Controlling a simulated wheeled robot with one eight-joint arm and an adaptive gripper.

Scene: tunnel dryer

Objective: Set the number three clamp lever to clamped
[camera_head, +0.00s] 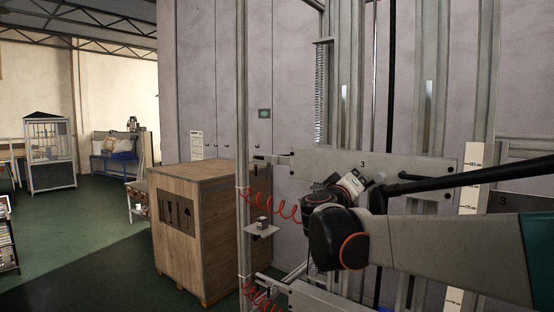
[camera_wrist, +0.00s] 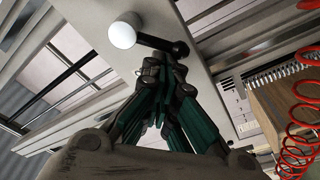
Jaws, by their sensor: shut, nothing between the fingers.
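In the wrist view, the clamp lever is a black arm (camera_wrist: 160,42) with a white ball knob (camera_wrist: 124,33) at its left end. Its dark pivot end is at the right, on a pale grey plate (camera_wrist: 185,15). My gripper (camera_wrist: 163,72) is shut and empty, with its green-sided fingers just below the lever in the picture. I cannot tell whether a fingertip touches the lever. In the head view, a grey plate marked 3 (camera_head: 400,163) lies behind my gripper (camera_head: 352,183).
A wooden crate (camera_head: 200,225) stands left of the machine frame. A thin upright post (camera_head: 242,110) and red coiled hoses (camera_head: 285,206) are close to my gripper. A white scale strip (camera_head: 470,190) is at the right. The green floor (camera_head: 80,225) at far left is open.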

